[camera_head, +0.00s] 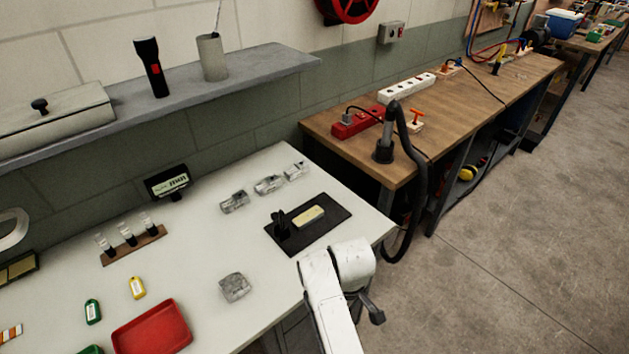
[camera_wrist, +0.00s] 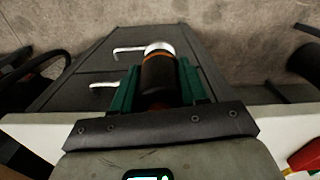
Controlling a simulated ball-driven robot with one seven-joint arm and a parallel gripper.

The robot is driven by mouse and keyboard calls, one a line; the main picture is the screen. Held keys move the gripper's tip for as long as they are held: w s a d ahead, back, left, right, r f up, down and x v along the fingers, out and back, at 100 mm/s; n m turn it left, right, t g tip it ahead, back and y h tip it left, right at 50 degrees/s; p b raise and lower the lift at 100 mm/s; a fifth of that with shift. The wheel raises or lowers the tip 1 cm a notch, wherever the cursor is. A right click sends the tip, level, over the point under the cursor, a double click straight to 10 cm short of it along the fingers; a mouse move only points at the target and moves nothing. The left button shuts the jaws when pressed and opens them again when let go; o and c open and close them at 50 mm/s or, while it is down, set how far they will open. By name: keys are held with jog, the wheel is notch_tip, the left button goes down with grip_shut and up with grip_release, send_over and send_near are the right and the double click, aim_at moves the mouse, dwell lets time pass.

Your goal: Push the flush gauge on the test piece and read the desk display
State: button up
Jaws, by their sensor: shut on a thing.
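In the wrist view, my gripper (camera_wrist: 158,82) has green fingers shut on a dark cylinder with an orange band and a pale, shiny end, which looks like the flush gauge (camera_wrist: 160,73). In the wrist view it is held over the bench edge, with drawers and floor behind. My white arm shows in the head view, but the gripper and gauge are hidden there. A pale yellow block, perhaps the test piece (camera_head: 310,216), lies on a dark mat (camera_head: 312,236) beside a black stand (camera_head: 281,225). The desk display (camera_head: 168,183) stands at the back; its reading is too small to tell.
A red tray (camera_head: 152,329) lies at the front. A wooden bench (camera_head: 480,110) with a black hose (camera_head: 418,180) is to the right.

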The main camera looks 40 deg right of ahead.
jog(key=s+d+n, duration=0.2)
jog(key=d, duration=0.1)
jog(key=shift+d+r+b, duration=0.15)
jog(key=shift+b, duration=0.15)
jog(key=shift+w+r+n, duration=0.1)
jog(key=shift+n, duration=0.2)
